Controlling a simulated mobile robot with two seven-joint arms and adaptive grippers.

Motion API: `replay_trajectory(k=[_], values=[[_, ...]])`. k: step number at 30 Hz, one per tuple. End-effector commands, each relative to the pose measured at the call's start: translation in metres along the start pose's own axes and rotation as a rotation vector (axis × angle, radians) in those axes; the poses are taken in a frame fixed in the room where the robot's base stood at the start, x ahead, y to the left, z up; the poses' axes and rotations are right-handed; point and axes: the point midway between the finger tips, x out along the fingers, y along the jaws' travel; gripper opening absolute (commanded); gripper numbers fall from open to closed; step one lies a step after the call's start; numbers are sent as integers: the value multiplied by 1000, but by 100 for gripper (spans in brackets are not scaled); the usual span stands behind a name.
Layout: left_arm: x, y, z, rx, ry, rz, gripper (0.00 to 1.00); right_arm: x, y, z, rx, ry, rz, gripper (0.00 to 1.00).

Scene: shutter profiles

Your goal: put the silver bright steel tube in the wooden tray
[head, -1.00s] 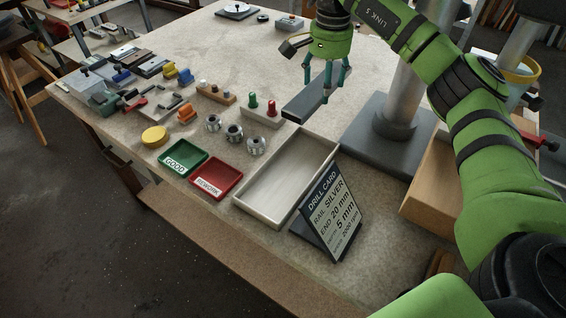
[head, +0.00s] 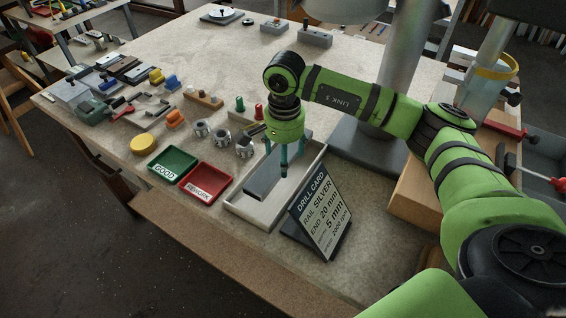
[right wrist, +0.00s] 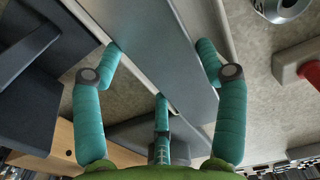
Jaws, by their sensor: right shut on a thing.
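The silver steel tube (head: 262,180) is a long grey bar with flat sides. My right gripper (head: 277,164) is shut on it, fingers pointing down, over the pale wooden tray (head: 252,213). In the head view the tube lies within the tray's outline, roughly along its length. I cannot tell whether it touches the tray floor. The gripper and arm hide part of the tray's far end. My left gripper is not in view.
The drill card stand (head: 322,215) stands close to the tray's right side. A red REWORK tray (head: 206,180) and green GOOD tray (head: 172,164) are to its left. Several metal fittings (head: 222,138) stand beyond them. The far middle of the bench is clear.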

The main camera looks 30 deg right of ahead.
Motion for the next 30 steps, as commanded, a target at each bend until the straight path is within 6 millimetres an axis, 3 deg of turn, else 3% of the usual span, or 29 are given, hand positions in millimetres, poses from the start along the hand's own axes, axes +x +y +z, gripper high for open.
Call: replay_trajectory(k=[5,13,25,26,27,30], values=[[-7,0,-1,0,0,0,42,8,0,7,3,-1,-2,15],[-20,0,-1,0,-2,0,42,40,-1,6,2,0,-3,15],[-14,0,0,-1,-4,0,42,47,-1,6,1,1,-4,15],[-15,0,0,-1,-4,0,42,47,0,6,1,1,-1,85],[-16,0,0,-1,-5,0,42,46,0,6,1,1,-1,96],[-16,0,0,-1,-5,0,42,46,0,6,1,0,-1,96]])
